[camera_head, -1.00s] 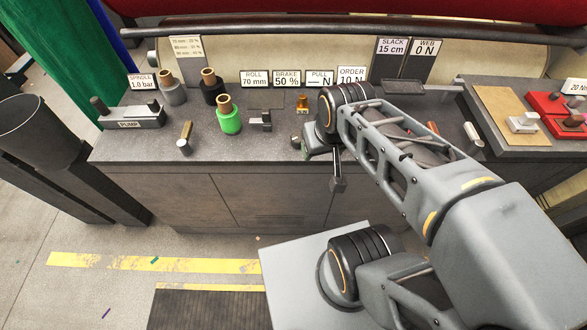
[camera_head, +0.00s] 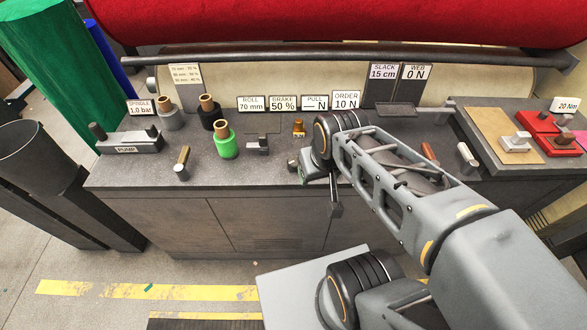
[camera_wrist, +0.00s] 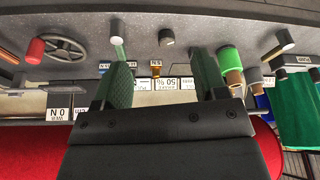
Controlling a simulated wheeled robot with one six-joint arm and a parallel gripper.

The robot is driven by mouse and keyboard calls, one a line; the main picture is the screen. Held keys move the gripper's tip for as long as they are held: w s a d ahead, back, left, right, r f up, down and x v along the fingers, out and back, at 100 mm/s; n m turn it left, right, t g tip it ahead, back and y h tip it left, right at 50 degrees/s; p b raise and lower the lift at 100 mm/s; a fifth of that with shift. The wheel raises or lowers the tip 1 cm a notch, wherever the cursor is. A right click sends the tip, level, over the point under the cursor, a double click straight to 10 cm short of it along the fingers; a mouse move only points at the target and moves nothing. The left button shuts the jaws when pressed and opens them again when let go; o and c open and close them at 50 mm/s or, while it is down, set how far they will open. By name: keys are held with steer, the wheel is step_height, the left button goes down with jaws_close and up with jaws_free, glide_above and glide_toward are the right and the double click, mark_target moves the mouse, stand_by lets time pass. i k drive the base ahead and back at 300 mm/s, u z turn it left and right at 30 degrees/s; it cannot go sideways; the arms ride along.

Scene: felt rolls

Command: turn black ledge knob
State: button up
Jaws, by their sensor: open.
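In the head view my gripper is mostly hidden behind my arm.
A pale post (camera_wrist: 118,45) stands close to one finger. A handwheel (camera_wrist: 63,48) and red handle (camera_wrist: 36,47) are farther left in the wrist view.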

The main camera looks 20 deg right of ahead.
mark_target(292, 163)
steer(key=k, duration=1.2)
steer(key=u, duration=0.6)
steer(key=i, duration=1.4)
steer(key=z, duration=0.7)
